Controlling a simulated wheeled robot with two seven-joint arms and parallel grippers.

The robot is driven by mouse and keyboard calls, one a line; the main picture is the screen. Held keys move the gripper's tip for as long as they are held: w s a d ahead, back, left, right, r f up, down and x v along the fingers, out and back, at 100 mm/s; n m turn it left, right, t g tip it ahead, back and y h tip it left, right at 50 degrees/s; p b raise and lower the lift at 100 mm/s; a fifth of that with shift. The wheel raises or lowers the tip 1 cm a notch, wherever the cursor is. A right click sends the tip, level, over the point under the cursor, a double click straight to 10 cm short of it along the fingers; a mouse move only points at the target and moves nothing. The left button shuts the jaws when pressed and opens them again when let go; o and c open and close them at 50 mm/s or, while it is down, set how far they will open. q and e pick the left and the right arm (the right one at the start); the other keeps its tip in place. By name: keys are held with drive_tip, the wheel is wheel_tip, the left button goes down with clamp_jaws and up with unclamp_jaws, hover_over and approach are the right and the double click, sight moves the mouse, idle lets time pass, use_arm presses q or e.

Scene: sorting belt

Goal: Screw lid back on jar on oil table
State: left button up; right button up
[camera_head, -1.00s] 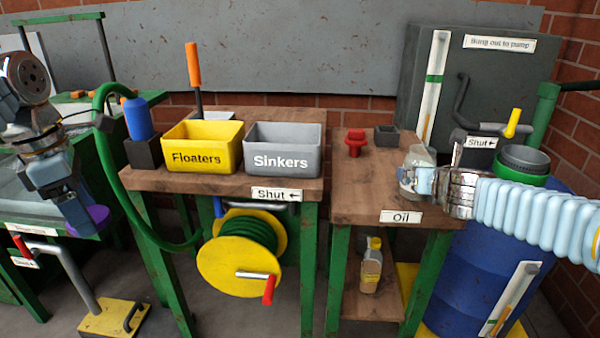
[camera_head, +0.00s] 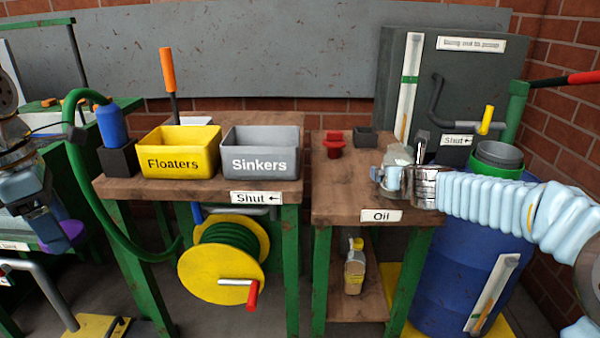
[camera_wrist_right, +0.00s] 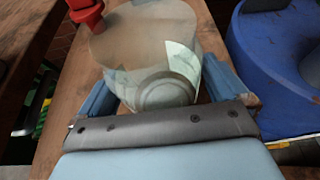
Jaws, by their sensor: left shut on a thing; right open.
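A clear glass jar (camera_head: 398,156) stands at the right end of the oil table (camera_head: 340,190). It is partly hidden by my right gripper (camera_head: 390,178) in the head view. The right wrist view shows the jar (camera_wrist_right: 140,38) between the two blue fingers of my right gripper (camera_wrist_right: 162,95), which is open around it. I cannot tell whether the fingers touch the glass. My left gripper (camera_head: 50,225), at the left picture edge, is shut on a purple round lid (camera_head: 65,238), well away from the jar.
A red knob-like part (camera_head: 333,144) and a small dark box (camera_head: 366,137) lie behind the jar's left. A yellow bin (camera_head: 180,163) and a grey bin (camera_head: 262,165) stand on the neighbouring table. A blue barrel (camera_head: 470,270) stands right of the oil table.

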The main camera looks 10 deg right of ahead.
sight(404, 155)
drive_tip(key=shift+c, duration=0.3)
drive_tip(key=c, duration=1.2)
use_arm(q)
drive_tip(key=shift+r+p, duration=0.45)
use_arm(e)
drive_tip(key=shift+o, duration=0.2)
drive_tip(key=shift+r, duration=0.6)
use_arm(q)
wheel_tip(404, 155, up, 2)
drive_tip(key=shift+r+p, duration=0.1)
drive_tip(key=shift+p, duration=0.95)
use_arm(e)
wheel_tip(404, 155, up, 4)
drive_tip(key=shift+f, duration=0.1)
use_arm(q)
drive_tip(key=shift+f, duration=0.2)
use_arm(e)
drive_tip(key=shift+r, duration=2.55)
drive_tip(key=o, duration=0.6)
drive_tip(key=c, duration=0.8)
